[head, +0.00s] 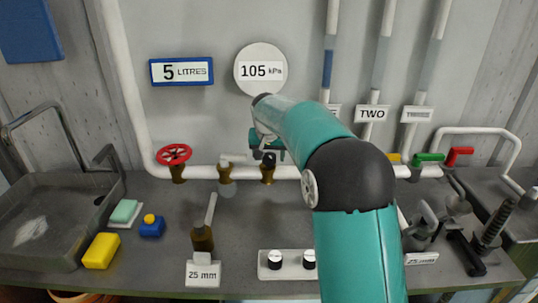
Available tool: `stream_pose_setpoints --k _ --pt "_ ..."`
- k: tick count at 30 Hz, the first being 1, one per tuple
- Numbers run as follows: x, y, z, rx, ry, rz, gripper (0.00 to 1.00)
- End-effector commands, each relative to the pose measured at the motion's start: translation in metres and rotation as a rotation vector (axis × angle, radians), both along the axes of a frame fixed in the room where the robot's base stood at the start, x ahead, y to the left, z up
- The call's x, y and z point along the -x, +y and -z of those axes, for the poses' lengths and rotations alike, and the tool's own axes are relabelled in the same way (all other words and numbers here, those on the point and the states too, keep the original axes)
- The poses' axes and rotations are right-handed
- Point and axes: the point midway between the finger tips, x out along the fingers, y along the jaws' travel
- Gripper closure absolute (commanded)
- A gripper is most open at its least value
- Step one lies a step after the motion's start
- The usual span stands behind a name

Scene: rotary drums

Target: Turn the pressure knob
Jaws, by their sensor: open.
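A round gauge (261,69) reading 105 kPa hangs on the back wall. Below it, a small dark-topped brass valve (267,174) stands on the white horizontal pipe. Two black knobs with white tops, a left one (275,260) and a right one (309,259), sit on a white panel at the counter's front. No label shows which control is for pressure. My gripper (268,155) is open, pointing down at the dark-topped valve, under my teal arm. The forearm partly hides the gripper and the valve top, so I cannot tell whether they touch.
A red wheel valve (174,154) and a white-handled valve (226,172) stand left on the pipe (202,172). Green (429,157) and red handles (460,155) and clamps are at right.

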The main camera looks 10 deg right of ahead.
Motion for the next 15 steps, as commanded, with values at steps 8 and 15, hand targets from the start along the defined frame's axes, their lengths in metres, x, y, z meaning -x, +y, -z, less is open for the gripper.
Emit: stream_pose_setpoints --k 8,15 --pt "0.0001 0.0 -0.0003 0.0 0.0 0.0 0.69" --pt "0.0003 -0.0005 -0.0003 -0.001 0.001 -0.022 0.8"
